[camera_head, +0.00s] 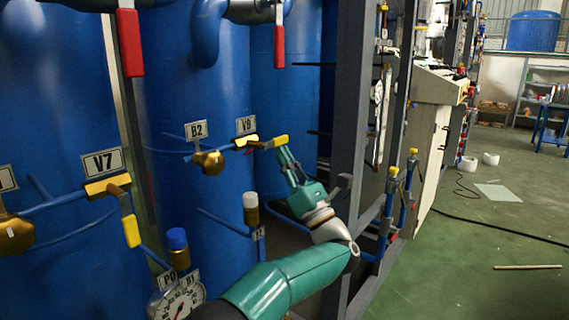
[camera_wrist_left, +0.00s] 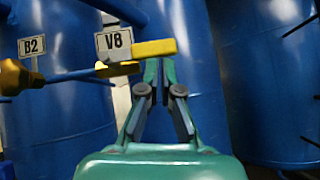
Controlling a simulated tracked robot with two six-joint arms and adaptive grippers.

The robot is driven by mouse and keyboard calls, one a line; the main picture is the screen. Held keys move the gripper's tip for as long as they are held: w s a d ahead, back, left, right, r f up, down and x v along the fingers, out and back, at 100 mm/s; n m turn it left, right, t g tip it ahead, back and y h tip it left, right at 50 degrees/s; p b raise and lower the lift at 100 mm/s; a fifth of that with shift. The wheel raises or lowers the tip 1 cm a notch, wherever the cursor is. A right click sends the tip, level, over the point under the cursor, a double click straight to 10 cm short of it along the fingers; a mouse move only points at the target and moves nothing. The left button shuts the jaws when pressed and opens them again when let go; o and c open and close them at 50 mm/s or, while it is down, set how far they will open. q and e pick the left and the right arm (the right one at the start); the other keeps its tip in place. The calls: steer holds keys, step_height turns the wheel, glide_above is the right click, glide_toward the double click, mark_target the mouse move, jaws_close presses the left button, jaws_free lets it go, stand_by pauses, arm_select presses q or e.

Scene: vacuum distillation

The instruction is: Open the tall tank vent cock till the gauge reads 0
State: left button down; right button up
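The V8 cock has a yellow lever (camera_head: 268,143) on the blue pipe, pointing right, beside its white V8 tag (camera_head: 245,125). The lever also shows in the left wrist view (camera_wrist_left: 150,48), just past my fingertips. My left gripper (camera_head: 284,153) reaches up from the lower right to the lever's free end. In the left wrist view the green fingertips (camera_wrist_left: 159,68) are close together with only a narrow gap. I cannot tell whether they touch the lever. A round gauge (camera_head: 180,303) with a red needle is cut off at the bottom; its reading is not legible. My right gripper is not in view.
Blue tanks (camera_head: 190,90) stand behind the valves. The V7 cock's yellow lever (camera_head: 131,230) hangs down at left. A brass B2 fitting (camera_head: 208,162) sits left of V8. A grey frame post (camera_head: 352,130) stands close right of my arm. Green floor (camera_head: 470,260) is mostly clear at right.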

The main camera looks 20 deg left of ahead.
arm_select(q)
steer(key=shift+r, duration=0.2)
steer(key=s+d+f+b, duration=0.2)
steer(key=d+f+b, duration=0.4)
steer(key=f, duration=0.5)
steer(key=shift+s+d+f+b, duration=0.15)
steer(key=shift+d+f+b, duration=0.2)
steer(key=shift+b, duration=0.3)
